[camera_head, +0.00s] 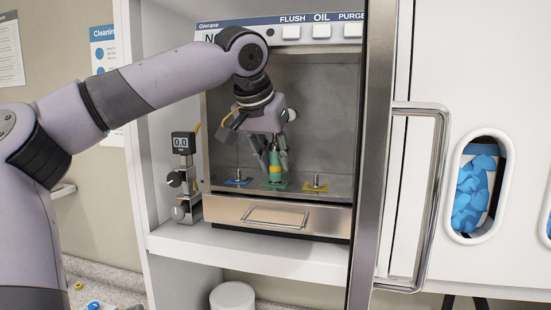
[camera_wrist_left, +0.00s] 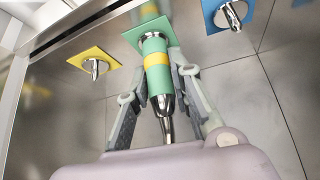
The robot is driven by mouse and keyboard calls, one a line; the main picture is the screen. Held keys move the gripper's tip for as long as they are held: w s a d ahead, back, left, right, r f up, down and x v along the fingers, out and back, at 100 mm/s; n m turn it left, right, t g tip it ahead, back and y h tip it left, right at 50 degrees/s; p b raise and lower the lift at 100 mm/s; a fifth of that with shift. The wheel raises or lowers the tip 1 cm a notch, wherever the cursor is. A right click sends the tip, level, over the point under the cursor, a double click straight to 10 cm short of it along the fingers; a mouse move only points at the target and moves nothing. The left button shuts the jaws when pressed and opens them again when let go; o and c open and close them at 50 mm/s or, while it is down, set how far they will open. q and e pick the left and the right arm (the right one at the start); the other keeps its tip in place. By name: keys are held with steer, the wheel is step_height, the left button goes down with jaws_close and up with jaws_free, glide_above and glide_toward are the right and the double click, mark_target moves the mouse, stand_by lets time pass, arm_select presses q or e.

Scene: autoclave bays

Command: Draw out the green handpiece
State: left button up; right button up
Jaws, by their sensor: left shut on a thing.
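The green handpiece (camera_head: 275,167) has a yellow band and stands upright over the green square (camera_head: 274,185) inside the cleaning machine. In the left wrist view the handpiece (camera_wrist_left: 156,68) shows its green body, yellow band and metal tip, with its wide end at the green square (camera_wrist_left: 148,29). My left gripper (camera_head: 270,155) reaches down into the chamber with its fingers on both sides of the handpiece, shut on it. Whether the handpiece's end is still on its fitting is hard to tell. My right gripper is not in view.
A blue square with a metal fitting (camera_head: 238,181) lies left of the green one, a yellow square with a fitting (camera_head: 315,186) right. The chamber walls enclose my gripper. An open door with a long handle (camera_head: 437,200) stands at right. A gauge (camera_head: 184,143) stands left of the machine.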

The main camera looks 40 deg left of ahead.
arm_select(q)
jaws_close()
steer(key=shift+r, duration=0.1)
steer(key=shift+r, duration=1.9)
